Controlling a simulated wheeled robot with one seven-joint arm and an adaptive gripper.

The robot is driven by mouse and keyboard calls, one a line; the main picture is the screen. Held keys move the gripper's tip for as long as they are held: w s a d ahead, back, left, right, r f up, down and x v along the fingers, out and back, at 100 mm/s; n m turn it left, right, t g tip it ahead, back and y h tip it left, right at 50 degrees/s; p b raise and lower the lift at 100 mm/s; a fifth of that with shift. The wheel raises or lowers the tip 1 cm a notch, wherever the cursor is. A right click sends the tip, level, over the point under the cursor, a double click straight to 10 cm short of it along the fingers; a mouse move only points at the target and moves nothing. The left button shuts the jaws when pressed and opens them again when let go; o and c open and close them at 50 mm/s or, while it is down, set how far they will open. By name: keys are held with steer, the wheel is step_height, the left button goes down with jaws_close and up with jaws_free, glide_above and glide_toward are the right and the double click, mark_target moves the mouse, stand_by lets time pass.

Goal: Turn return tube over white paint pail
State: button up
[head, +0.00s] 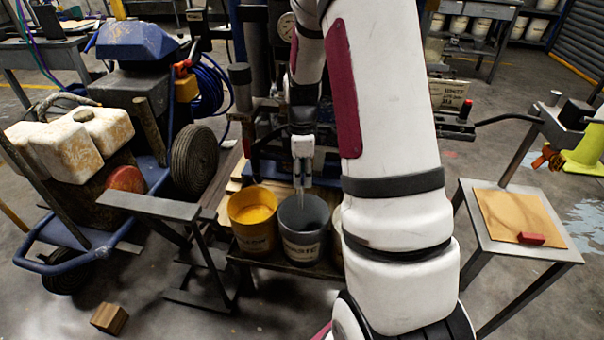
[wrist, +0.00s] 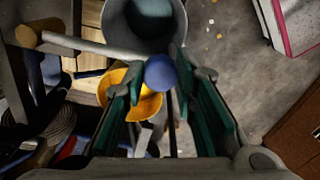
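My gripper (wrist: 157,78) points down in the wrist view with its green-padded fingers apart. A round blue knob (wrist: 160,72) shows between the fingertips, close to the right one; I cannot tell whether they touch. A pale tube (wrist: 85,45) runs across the upper left of the wrist view. The grey pail (head: 304,228) stands under my gripper in the head view, with a thin upright piece reaching down to its mouth. The yellow paint pail (head: 252,222) stands to its left. A pale pail (head: 337,238) to its right is mostly hidden behind my arm, so its contents do not show.
A small side table (head: 470,225) with a brown board and a red block (head: 531,239) stands at the right. The striper's wheel (head: 195,160) and blue frame are at the left. A wooden block (head: 109,318) lies on the floor at front left.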

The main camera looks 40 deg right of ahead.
steer(key=shift+s, duration=0.1)
jaws_close()
steer(key=s+d+n+p, duration=0.5)
steer(key=d+n+p, duration=0.4)
steer(key=shift+p, duration=0.4)
steer(key=o, duration=1)
jaws_free()
steer(key=shift+w+a, duration=0.1)
